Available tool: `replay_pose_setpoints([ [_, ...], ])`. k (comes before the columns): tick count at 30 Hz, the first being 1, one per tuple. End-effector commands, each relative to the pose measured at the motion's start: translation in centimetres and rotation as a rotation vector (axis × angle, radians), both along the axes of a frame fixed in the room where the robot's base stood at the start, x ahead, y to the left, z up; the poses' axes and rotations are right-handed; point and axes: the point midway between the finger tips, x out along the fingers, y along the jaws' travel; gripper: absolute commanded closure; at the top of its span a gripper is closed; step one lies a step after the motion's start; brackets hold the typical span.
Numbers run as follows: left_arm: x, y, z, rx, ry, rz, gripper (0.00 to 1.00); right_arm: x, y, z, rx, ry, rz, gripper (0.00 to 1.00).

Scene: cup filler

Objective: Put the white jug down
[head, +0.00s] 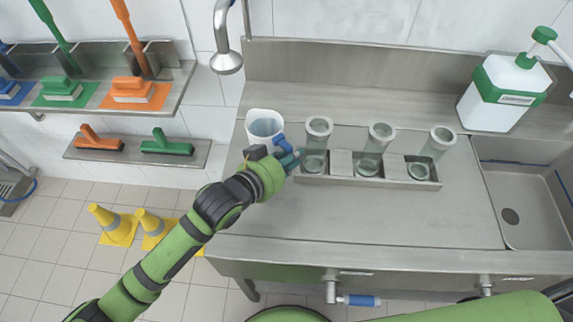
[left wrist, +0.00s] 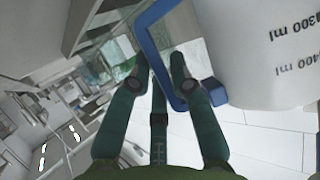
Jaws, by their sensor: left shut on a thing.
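The white jug (head: 265,123), with a blue handle, is at the left end of the steel counter (head: 400,213), left of the clear cups. It looks upright with its open top up. I cannot tell whether its base touches the counter. My left gripper (head: 289,158) is shut on the jug's blue handle, at the jug's near right side. In the left wrist view the jug's white wall (left wrist: 265,50) with ml marks fills the upper right, and the handle (left wrist: 162,62) passes between the fingers of my gripper (left wrist: 158,72). My right gripper is not in view.
A steel holder (head: 340,164) with three clear cups (head: 373,150) stands right beside the gripper. A tap spout (head: 226,61) hangs above, behind the jug. A sink (head: 525,195) and a white-green canister (head: 503,92) are at the right. The counter's front is clear.

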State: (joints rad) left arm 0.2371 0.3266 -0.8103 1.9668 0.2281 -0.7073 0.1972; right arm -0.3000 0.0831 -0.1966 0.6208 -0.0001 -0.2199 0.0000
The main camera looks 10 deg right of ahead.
Motion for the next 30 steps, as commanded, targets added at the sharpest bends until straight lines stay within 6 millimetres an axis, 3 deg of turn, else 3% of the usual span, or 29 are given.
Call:
replay_pose_setpoints([
  [10, 0.0, 0.0, -4.0, 0.001, -0.001, 0.000, 1.00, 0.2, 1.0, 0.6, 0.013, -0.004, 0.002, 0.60],
  [22, 0.0, 0.0, -4.8, 0.000, -0.003, -0.001, 1.00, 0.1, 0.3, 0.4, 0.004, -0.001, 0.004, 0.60],
  [23, 0.0, 0.0, -4.7, 0.000, -0.003, -0.001, 0.67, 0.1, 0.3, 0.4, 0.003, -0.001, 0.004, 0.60],
  [24, 0.0, 0.0, -4.7, -0.001, -0.002, 0.000, 0.55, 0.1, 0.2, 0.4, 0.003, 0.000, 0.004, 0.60],
  [30, 0.0, 0.0, -4.7, -0.001, -0.002, 0.000, 0.55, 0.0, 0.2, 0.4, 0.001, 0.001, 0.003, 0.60],
])
